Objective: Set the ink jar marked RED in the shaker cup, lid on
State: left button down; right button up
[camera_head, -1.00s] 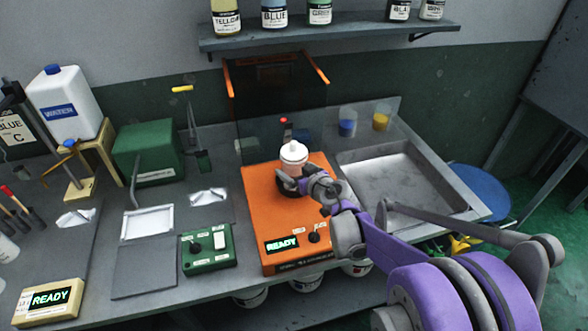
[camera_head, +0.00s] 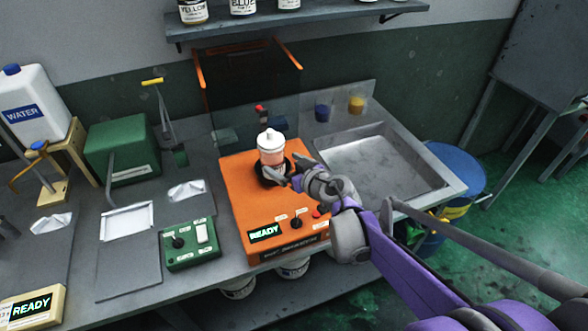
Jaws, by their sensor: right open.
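A jar with a white lid and a pinkish body (camera_head: 270,151) stands upright in the dark round cup (camera_head: 263,178) on the orange shaker (camera_head: 245,203). No label can be read on it from here. My right gripper (camera_head: 288,178) is open just to the right of the jar and cup, low by the cup's rim. I cannot tell whether a finger touches the cup. My left gripper is out of view.
The shaker's display reads READY. A dark see-through screen with orange posts (camera_head: 203,75) stands behind it. A metal sink (camera_head: 375,165) lies to the right, a green control box (camera_head: 190,243) to the left. Ink jars (camera_head: 243,6) line the shelf above.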

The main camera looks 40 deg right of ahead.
jog(key=s+r+m+t+h, duration=0.2)
jog(key=s+r+m+h, duration=0.1)
jog(key=s+r+h, duration=0.3)
jog(key=s+a+f+g, duration=0.1)
jog(key=s+f+g, duration=0.1)
jog(key=s+a+f+g, duration=0.1)
jog(key=s+f+g, duration=0.1)
jog(key=s+f, duration=0.1)
jog(key=s+a+f+g+y, duration=0.1)
jog(key=s+a+f+g, duration=0.1)
jog(key=f, duration=0.1)
jog(key=shift+s+f+m, duration=0.2)
jog(key=shift+s+m, duration=0.05)
jog(key=shift+m, duration=0.05)
jog(key=s+a+f+n+g+y, duration=0.3)
jog(key=s+a+f+g+y, duration=0.1)
jog(key=s+a+f, duration=0.3)
jog(key=s+a+y, duration=0.1)
jog(key=s+a, duration=0.1)
jog(key=a, duration=0.2)
jog(key=shift+f+n+g, duration=0.3)
jog(key=shift+f, duration=0.05)
jog(key=shift+w, duration=0.1)
jog(key=shift+c, duration=0.2)
